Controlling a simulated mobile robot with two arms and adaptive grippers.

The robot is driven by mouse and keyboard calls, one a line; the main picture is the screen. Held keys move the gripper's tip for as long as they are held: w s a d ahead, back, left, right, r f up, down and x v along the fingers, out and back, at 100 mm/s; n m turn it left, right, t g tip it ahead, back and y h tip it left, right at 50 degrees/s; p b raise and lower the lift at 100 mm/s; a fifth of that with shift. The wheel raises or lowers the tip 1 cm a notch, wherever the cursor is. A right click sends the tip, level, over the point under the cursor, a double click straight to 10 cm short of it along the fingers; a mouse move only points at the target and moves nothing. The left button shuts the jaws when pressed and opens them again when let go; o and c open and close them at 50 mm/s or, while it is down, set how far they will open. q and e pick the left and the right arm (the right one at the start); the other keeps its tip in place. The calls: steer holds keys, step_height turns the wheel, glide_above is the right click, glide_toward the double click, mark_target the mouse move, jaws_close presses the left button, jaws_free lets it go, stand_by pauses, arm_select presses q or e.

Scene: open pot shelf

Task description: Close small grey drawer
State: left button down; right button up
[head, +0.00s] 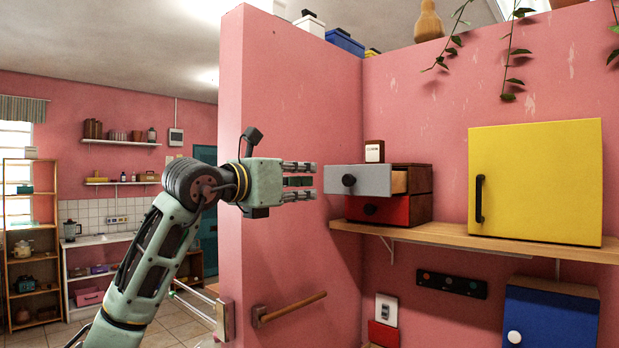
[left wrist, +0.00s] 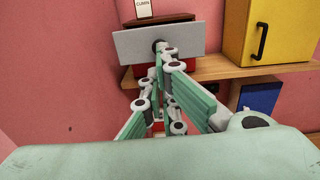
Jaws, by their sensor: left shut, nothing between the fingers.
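The small grey drawer (head: 375,179) is the upper one in a small two-drawer box on the wooden shelf. It is pulled out, and its light wooden side shows behind the grey front. A dark round knob (head: 348,180) sits on that front. My left gripper (head: 313,181) is shut and empty, pointing at the drawer from the left, with a small gap in the head view. In the left wrist view the grey drawer front (left wrist: 205,40) lies just beyond my fingertips, which overlap the knob area; contact cannot be told there. My right gripper is not in view.
The red lower drawer (head: 385,210) looks shut. A small white box (head: 374,151) stands on the drawer box. A yellow cabinet (head: 540,180) stands to the right on the shelf (head: 450,236). A pink wall end (head: 285,90) rises behind my left gripper.

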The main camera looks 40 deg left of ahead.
mark_target(347, 180)
arm_select(q)
steer(key=w+p, duration=0.1)
steer(key=w, duration=0.2)
steer(key=w+p, duration=0.2)
steer(key=w, duration=0.1)
steer(key=w+d+p, duration=0.1)
steer(key=w+p, duration=0.1)
steer(key=w, duration=0.2)
steer(key=shift+w+r, duration=0.1)
steer(key=shift+r, duration=0.1)
steer(key=shift+w+f+p, duration=0.2)
steer(key=shift+w+p, duration=0.15)
steer(key=shift+w, duration=0.3)
steer(key=shift+s, duration=0.1)
